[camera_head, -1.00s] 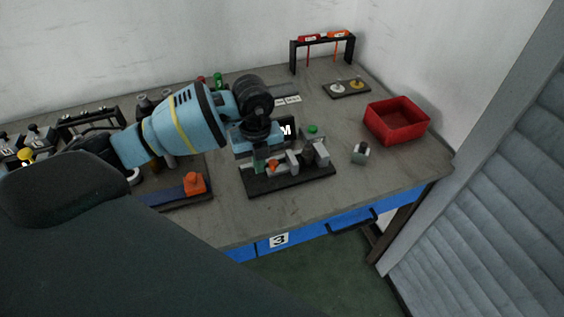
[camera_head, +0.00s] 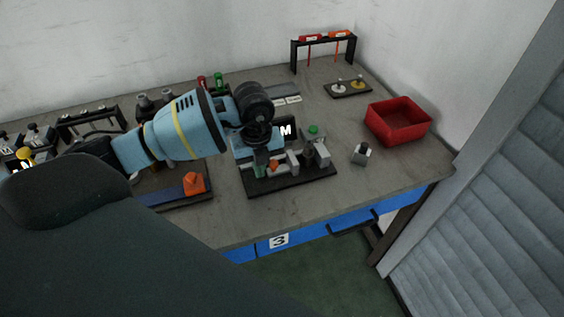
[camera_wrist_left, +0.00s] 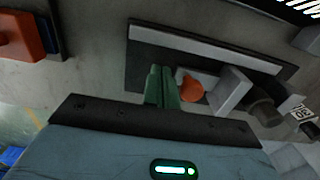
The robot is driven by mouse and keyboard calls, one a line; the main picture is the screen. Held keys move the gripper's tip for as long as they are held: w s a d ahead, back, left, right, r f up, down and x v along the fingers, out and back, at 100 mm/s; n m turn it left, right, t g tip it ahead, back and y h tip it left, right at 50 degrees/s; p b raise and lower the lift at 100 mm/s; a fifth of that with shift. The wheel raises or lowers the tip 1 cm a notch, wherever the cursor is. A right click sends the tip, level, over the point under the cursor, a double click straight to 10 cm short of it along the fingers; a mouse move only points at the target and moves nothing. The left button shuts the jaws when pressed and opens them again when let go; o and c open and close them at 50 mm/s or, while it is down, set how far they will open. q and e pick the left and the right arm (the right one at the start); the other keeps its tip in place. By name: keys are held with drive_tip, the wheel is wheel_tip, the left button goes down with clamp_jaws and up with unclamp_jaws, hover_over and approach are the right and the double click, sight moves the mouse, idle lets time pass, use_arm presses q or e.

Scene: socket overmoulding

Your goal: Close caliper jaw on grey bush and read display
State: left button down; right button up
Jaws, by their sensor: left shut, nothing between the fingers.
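The caliper fixture has a black base (camera_head: 292,186) at the front middle of the bench, and its base also shows in the left wrist view (camera_wrist_left: 143,72). An orange knob (camera_wrist_left: 190,88) sits beside a grey sliding jaw (camera_wrist_left: 233,89). A grey-brown cylinder, likely the bush (camera_wrist_left: 266,111), stands just past that jaw; I cannot tell whether they touch. My left gripper (camera_wrist_left: 161,88) has its green fingers together and empty, left of the orange knob. In the head view the left gripper (camera_head: 260,168) is over the fixture's left end. The black display (camera_head: 287,130) is partly hidden by my wrist; only an "M" shows.
A red bin (camera_head: 398,137) stands at the right, with a small grey block (camera_head: 361,153) before it. An orange block (camera_head: 194,183) lies left of the fixture. A black rack (camera_head: 293,55) stands at the back. Bare bench lies in front of the fixture.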

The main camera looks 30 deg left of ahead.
sight(273, 163)
use_arm(q)
drive_tip(key=shift+w+d, duration=0.15)
drive_tip(key=shift+w, duration=0.05)
use_arm(e)
drive_tip(key=shift+w, duration=0.1)
use_arm(q)
drive_tip(key=shift+w+d, duration=0.5)
drive_tip(key=shift+w, duration=0.05)
use_arm(e)
drive_tip(key=shift+s+f, duration=0.25)
drive_tip(key=shift+s, duration=0.15)
use_arm(q)
drive_tip(key=shift+w+d, duration=0.6)
drive_tip(key=shift+w, duration=0.05)
use_arm(e)
drive_tip(key=shift+w, duration=0.2)
use_arm(q)
drive_tip(key=shift+w+d, duration=0.1)
drive_tip(key=shift+w, duration=0.05)
use_arm(e)
drive_tip(key=shift+s+f, duration=0.15)
drive_tip(key=shift+s, duration=0.25)
idle(0.4)
use_arm(q)
drive_tip(key=shift+r, duration=0.1)
use_arm(e)
drive_tip(key=shift+w+r, duration=0.25)
